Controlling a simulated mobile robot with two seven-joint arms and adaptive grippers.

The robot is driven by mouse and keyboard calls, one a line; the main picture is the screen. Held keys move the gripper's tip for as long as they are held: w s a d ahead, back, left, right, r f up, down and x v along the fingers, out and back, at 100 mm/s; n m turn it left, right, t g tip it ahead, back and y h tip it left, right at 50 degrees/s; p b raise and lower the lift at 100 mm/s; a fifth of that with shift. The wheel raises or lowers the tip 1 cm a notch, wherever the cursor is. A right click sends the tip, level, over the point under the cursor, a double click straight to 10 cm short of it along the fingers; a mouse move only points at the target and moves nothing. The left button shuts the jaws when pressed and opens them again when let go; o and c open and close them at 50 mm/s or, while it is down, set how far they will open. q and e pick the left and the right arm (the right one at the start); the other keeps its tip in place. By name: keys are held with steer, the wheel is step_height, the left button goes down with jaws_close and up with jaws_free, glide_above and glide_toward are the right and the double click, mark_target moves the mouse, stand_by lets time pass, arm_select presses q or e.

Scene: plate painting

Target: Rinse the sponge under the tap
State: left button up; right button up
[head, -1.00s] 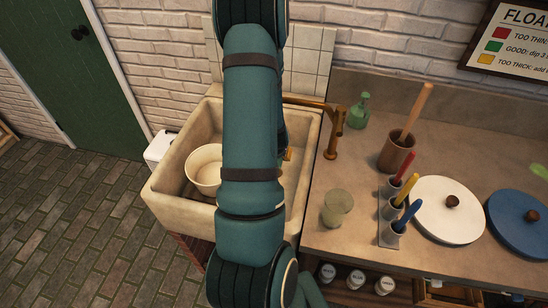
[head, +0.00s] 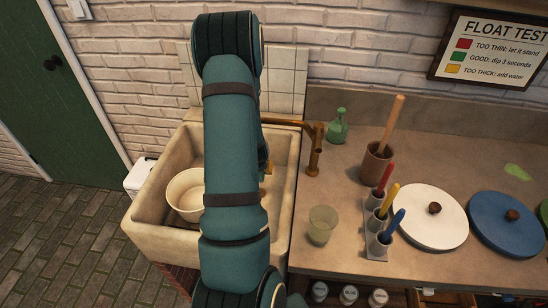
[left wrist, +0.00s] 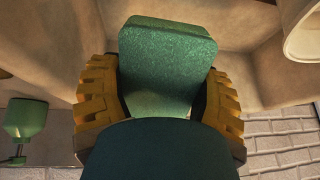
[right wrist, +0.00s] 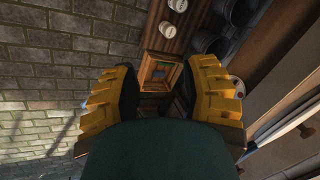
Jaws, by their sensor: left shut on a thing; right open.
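My left gripper (left wrist: 160,85) is shut on a green sponge (left wrist: 165,60), which fills the middle of the left wrist view over the pale basin. In the head view my left arm hides the sponge and most of that gripper; only a small yellow part shows at the arm's right edge. The brass tap (head: 314,150) stands at the right rim of the stone sink (head: 165,247), its spout reaching left behind my arm. I cannot tell whether water runs or whether the sponge is under the outlet. My right gripper (right wrist: 160,95) is open and empty, away from the sink.
A cream bowl (head: 184,196) sits in the sink's left part. A green bottle (head: 338,130), glass cup (head: 322,225), brown tool pot (head: 376,163) and brush rack (head: 375,252) stand on the counter. White (head: 430,228) and blue (head: 505,235) lids lie at right. Jars sit on the shelf below.

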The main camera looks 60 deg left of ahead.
steer(key=w+a+r+t, duration=0.2)
steer(key=w+a+r, duration=0.2)
steer(key=w, duration=0.2)
steer(key=w+a+r+n+t, duration=0.1)
steer(key=w+a+r+t, duration=0.2)
steer(key=w, duration=0.3)
steer(key=w+a+r+t, duration=0.3)
steer(key=w+a+r, duration=0.2)
steer(key=w, duration=0.1)
steer(key=shift+w+a+r+n, duration=0.2)
steer(key=shift+w+n, duration=0.1)
steer(key=shift+w, duration=0.1)
steer(key=w+a+r+t+y, duration=0.15)
steer(key=a+r+t, duration=0.25)
steer(key=a+r, duration=0.6)
steer(key=w+a+r+t+y, duration=0.1)
steer(key=a+r+t+y, duration=0.15)
steer(key=a+r, duration=0.7)
steer(key=n+g+y, duration=0.5)
steer(key=n+y, duration=0.1)
steer(key=n, duration=0.2)
glide_toward(319, 136)
steer(key=x, duration=0.9)
steer(key=shift+w+f, duration=0.1)
steer(key=shift+f, duration=0.25)
jaws_close()
